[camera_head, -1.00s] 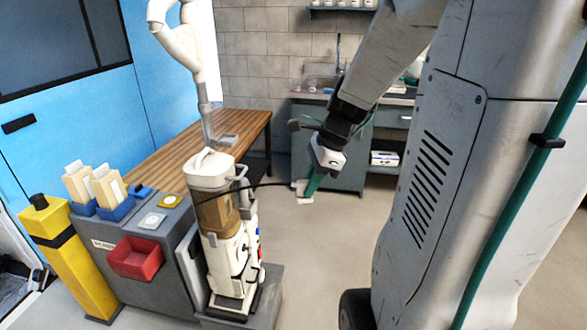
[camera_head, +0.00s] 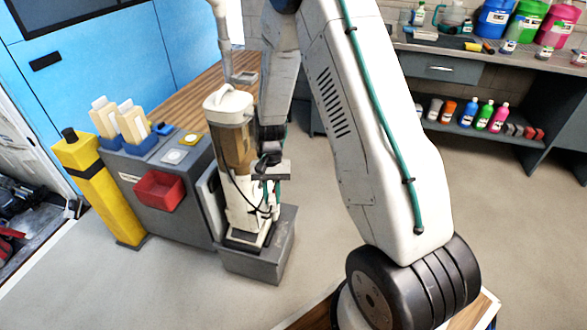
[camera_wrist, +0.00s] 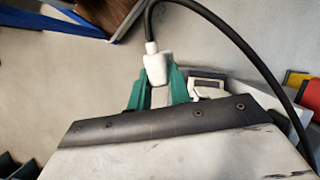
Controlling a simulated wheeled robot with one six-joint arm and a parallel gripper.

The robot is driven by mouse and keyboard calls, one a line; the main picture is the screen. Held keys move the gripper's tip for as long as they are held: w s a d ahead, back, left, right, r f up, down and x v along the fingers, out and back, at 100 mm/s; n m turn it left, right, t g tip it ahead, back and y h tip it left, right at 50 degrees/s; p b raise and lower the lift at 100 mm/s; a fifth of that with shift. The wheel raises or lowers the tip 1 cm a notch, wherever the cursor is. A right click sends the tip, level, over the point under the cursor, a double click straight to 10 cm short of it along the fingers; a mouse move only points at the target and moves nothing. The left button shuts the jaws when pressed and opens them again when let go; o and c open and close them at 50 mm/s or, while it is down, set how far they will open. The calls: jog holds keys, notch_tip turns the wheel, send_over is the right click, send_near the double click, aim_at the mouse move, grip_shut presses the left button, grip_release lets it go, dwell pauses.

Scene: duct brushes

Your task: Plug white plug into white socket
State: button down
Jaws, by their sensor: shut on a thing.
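The white plug (camera_wrist: 155,66) is at the centre of the wrist view, with a black cable (camera_wrist: 195,8) running out of its top. My gripper (camera_wrist: 157,88) is shut on it with its green fingers on both sides. In the head view my gripper (camera_head: 269,180) is in front of the white and brown vacuum machine (camera_head: 236,145), and the plug cannot be made out there.
A red bin (camera_head: 159,189) hangs on the cabinet front (camera_head: 190,205). A yellow post (camera_head: 88,185) stands left of it. Blue holders with cream filters (camera_head: 132,122) stand on the cabinet's left. A wooden bench (camera_head: 190,92) is behind. The floor at front left is clear.

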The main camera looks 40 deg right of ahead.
jog(key=w+a+f+n, duration=0.1)
jog(key=f+n, duration=0.1)
jog(key=f, duration=0.1)
jog(key=w+a+f+n+h, duration=0.1)
jog(key=a+f+n, duration=0.1)
jog(key=f, duration=0.2)
jog(key=w+a+f+n+g+h, duration=0.1)
jog(key=a+f+n, duration=0.1)
jog(key=f+n, duration=0.1)
jog(key=shift+w+f, duration=0.35)
jog(key=shift+f, duration=0.2)
